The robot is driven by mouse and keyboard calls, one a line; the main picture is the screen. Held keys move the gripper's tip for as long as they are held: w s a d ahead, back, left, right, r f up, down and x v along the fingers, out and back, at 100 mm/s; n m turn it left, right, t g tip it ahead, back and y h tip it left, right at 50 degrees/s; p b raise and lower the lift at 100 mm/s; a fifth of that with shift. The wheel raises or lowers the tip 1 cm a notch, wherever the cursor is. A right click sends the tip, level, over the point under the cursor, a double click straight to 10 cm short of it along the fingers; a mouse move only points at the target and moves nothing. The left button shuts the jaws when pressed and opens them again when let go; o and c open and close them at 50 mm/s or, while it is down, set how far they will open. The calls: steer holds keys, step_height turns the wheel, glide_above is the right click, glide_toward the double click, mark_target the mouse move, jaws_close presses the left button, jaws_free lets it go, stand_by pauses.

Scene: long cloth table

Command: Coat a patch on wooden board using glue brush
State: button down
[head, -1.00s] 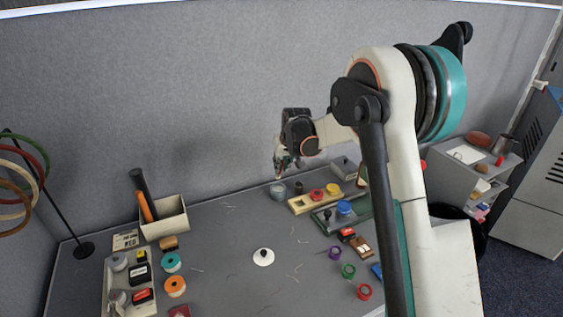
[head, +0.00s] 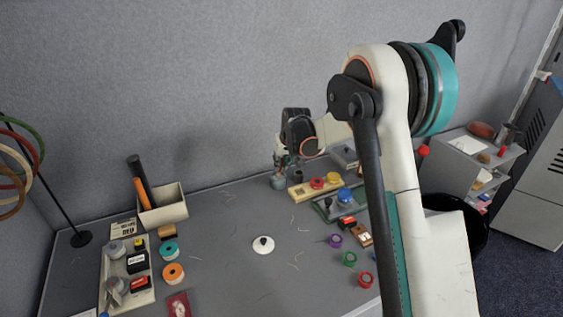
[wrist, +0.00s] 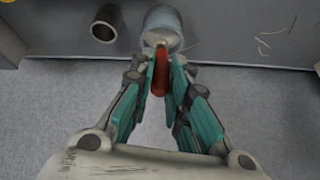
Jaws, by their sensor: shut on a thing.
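My gripper (head: 281,163) is at the back of the table, just above a grey pot (head: 278,183). In the wrist view its teal fingers (wrist: 161,85) are shut on a slim red handle (wrist: 158,75), which looks like the glue brush. The handle's far end meets the pale opening of the pot (wrist: 165,20); the bristles are hidden, and I cannot tell how deep they are. A pale wooden strip (head: 296,193) with round red and yellow things lies right of the pot. I cannot tell whether it is the task's wooden board.
A dark hollow cylinder (wrist: 106,23) stands beside the pot. A white round lid-like thing (head: 263,245) sits mid-table with free room around it. A tray (head: 110,262) and tape rolls (head: 173,273) are at left. Small coloured rings (head: 349,259) lie at right.

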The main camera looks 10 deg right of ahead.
steer(key=shift+f+b, duration=0.4)
steer(key=shift+f, duration=0.2)
stand_by(1.6)
steer(key=shift+r, duration=0.1)
steer(key=shift+r+p, duration=2)
steer(key=shift+r, duration=1.45)
steer(key=shift+s+f, duration=0.3)
steer(key=shift+s, duration=0.15)
steer(key=s+f, duration=0.4)
steer(key=s, duration=0.9)
steer(key=s+f, duration=0.3)
steer(key=s, duration=1.1)
steer(key=shift+a+f, duration=0.35)
